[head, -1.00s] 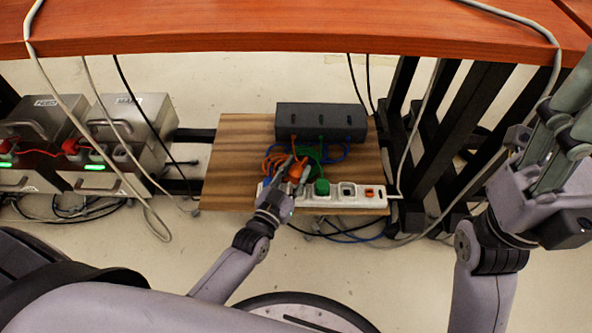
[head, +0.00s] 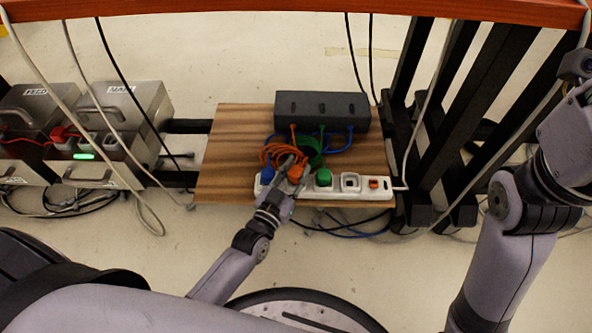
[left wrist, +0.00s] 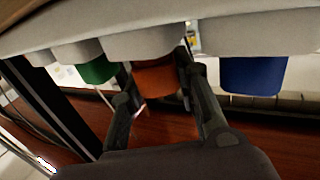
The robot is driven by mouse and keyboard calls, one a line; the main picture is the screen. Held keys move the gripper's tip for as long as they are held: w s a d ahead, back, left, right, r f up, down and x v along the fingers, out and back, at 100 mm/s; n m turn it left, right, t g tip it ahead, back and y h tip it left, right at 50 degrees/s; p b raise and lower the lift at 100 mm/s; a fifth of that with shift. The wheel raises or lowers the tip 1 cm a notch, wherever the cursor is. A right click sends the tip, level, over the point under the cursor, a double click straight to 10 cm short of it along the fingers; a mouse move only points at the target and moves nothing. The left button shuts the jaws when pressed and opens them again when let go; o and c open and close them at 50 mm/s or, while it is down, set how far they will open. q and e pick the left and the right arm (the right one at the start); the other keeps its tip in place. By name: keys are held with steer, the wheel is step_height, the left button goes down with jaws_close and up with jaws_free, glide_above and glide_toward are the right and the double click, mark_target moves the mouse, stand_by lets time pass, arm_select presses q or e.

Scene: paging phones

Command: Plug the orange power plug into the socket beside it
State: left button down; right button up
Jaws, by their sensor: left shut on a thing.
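The orange power plug (head: 296,172) is at the white socket strip (head: 381,195), between a blue plug (head: 267,175) and a green plug (head: 323,177). My left gripper (head: 290,170) is shut on the orange plug. In the left wrist view the orange plug (left wrist: 157,78) is between my fingers, right against the pale sockets (left wrist: 148,40); I cannot tell how deep it sits. The green plug (left wrist: 97,70) and blue plug (left wrist: 254,76) are on either side. My right gripper (head: 575,70) is at the upper right edge, partly cut off.
A dark grey box (head: 322,112) with orange, green and blue cables stands on the wooden board (head: 230,150) behind the strip. Grey metal units (head: 118,100) stand at the left. Black frame legs (head: 470,95) stand at the right. Loose cables hang around.

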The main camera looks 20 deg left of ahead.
mark_target(296, 171)
arm_select(q)
steer(key=shift+f, duration=0.4)
stand_by(0.5)
steer(key=c, duration=1.2)
jaws_free()
steer(key=shift+o, duration=0.2)
steer(key=shift+r, duration=0.1)
step_height(296, 171, up, 10)
steer(key=shift+f, duration=0.1)
